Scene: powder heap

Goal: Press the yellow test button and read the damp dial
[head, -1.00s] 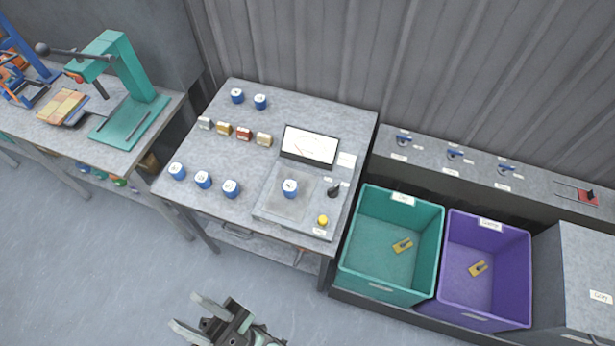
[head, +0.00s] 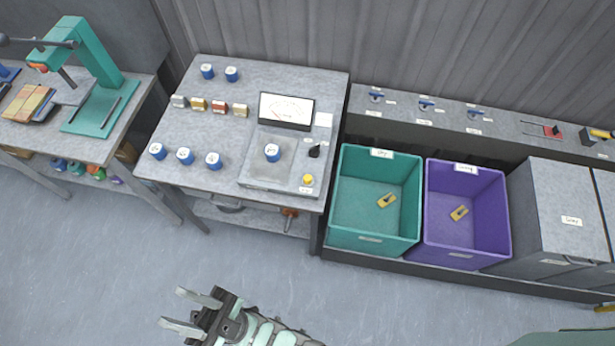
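The yellow test button (head: 308,180) sits at the front right corner of a grey test plate (head: 268,175) on the middle table. The dial (head: 286,109), a white-faced meter in a dark frame, stands behind the plate; its needle is too small to read. A blue tin (head: 272,153) with a white top stands on the plate. A black knob (head: 314,151) is right of it. My gripper (head: 190,312) is at the bottom of the view, over the floor in front of the table. Its two fingers are apart with nothing between them, well away from the button.
Several blue tins (head: 185,156) and small coloured blocks (head: 219,108) stand on the table's left part. A green bin (head: 375,240) and a purple bin (head: 465,250) stand right of the table. A green press (head: 90,60) stands on the left bench. The floor before the table is clear.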

